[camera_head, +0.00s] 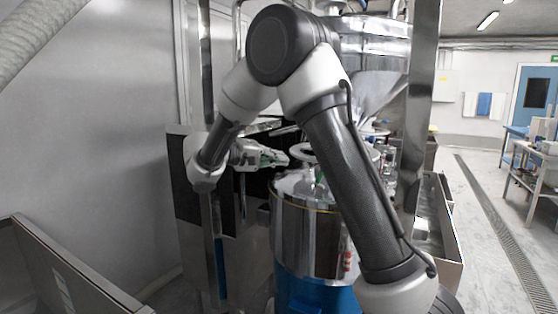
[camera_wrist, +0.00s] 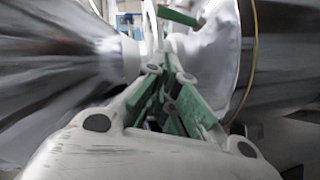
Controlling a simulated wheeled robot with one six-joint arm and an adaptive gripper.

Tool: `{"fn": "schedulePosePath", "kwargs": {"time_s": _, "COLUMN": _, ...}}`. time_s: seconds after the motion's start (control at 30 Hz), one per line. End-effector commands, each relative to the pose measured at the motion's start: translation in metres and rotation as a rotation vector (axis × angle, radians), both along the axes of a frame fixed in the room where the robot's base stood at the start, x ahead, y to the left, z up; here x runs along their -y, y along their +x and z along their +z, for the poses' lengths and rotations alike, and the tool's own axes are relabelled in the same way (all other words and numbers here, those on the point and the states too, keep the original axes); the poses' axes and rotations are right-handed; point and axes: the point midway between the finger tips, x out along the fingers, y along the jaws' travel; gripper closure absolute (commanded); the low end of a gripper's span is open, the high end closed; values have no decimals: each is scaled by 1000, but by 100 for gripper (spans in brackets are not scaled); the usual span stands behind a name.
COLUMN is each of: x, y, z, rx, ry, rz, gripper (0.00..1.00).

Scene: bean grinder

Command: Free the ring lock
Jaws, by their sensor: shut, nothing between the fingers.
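My gripper (camera_head: 284,158), with green finger pads, is at the upper left of the steel grinder drum (camera_head: 301,222), beside a pale ring-shaped part (camera_head: 303,149) on top. In the wrist view my gripper (camera_wrist: 166,66) is shut and empty, its fingertips close together. A small green bar (camera_wrist: 178,17) lies just beyond the fingertips, apart from them as far as I can tell. A pale curved part (camera_wrist: 205,55), blurred, is just right of the fingers. I cannot tell for sure which part is the ring lock; my arm hides part of the drum top.
A steel conical hopper (camera_head: 375,65) hangs above the drum, and a steel upright (camera_head: 417,110) stands to the right. In the wrist view, shiny metal crowds both sides of the fingers. Open floor (camera_head: 485,240) lies at the far right.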

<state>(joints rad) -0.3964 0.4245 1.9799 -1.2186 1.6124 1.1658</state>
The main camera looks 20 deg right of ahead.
Motion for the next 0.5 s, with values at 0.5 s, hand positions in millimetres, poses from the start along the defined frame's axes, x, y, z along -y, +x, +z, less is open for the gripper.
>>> {"fn": "schedulePosePath", "kwargs": {"time_s": 0.5, "x": 88, "y": -10, "z": -24, "rx": -3, "ry": 1, "rz": 0, "gripper": 100}}
